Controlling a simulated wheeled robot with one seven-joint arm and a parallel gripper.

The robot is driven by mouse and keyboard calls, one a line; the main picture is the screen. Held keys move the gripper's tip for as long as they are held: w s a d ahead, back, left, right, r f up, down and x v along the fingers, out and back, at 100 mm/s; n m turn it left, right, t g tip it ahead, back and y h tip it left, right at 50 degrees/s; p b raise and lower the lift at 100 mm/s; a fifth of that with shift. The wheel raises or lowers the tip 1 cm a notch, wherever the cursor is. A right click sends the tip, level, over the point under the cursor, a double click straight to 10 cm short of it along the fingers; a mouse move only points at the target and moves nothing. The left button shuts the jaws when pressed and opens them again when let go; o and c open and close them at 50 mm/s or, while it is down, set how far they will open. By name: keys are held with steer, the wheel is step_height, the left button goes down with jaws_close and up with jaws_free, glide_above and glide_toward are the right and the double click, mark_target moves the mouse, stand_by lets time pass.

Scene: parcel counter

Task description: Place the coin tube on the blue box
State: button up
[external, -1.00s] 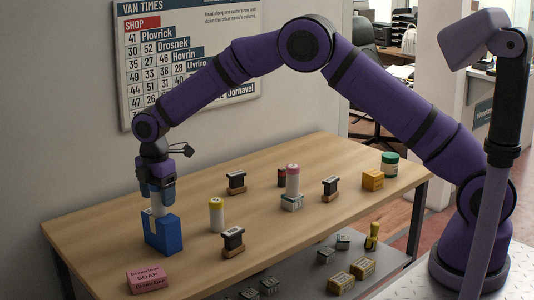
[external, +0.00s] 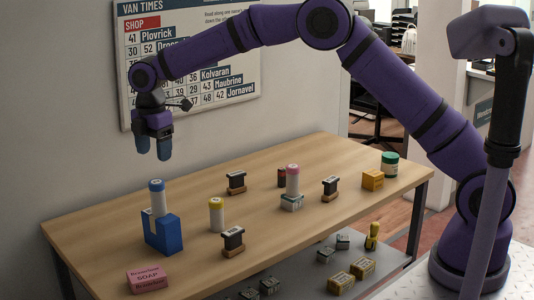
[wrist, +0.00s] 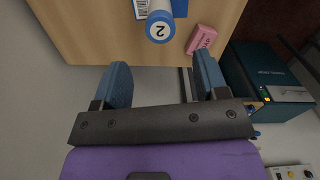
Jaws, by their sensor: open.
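A white coin tube with a blue cap (external: 157,198) stands upright on the blue box (external: 163,235) near the table's left end. In the wrist view the tube's cap, marked 2 (wrist: 160,28), shows with part of the blue box (wrist: 180,8) beside it. My gripper (external: 153,147) is open and empty, above the tube and apart from it. In the wrist view its two blue fingers (wrist: 162,75) are spread wide with nothing between them.
A pink soap box (external: 147,279) lies in front of the blue box. A yellow-capped tube (external: 216,215) and a stamp (external: 233,242) stand to its right. A pink-capped tube (external: 292,182) stands on a small box farther right. The wall is close behind.

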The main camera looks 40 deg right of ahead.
steer(key=s+d+r+m+t, duration=0.1)
steer(key=s+d+r+m, duration=0.4)
steer(key=s+d+r, duration=0.45)
steer(key=s+d+r+m+t, duration=0.2)
steer(key=s+d+r+m, duration=0.3)
steer(key=d+r, duration=0.7)
steer(key=s+d+m, duration=0.5)
steer(key=s+d, duration=0.6)
steer(key=s, duration=0.5)
steer(key=s+d+f+m+t, duration=0.1)
steer(key=s+d+f+m, duration=0.1)
steer(key=s, duration=0.5)
steer(key=s+d+f+m+t, duration=0.1)
steer(key=s+d+f+m, duration=0.2)
steer(key=s, duration=0.4)
steer(key=shift+d+m, duration=0.15)
steer(key=shift+m, duration=0.15)
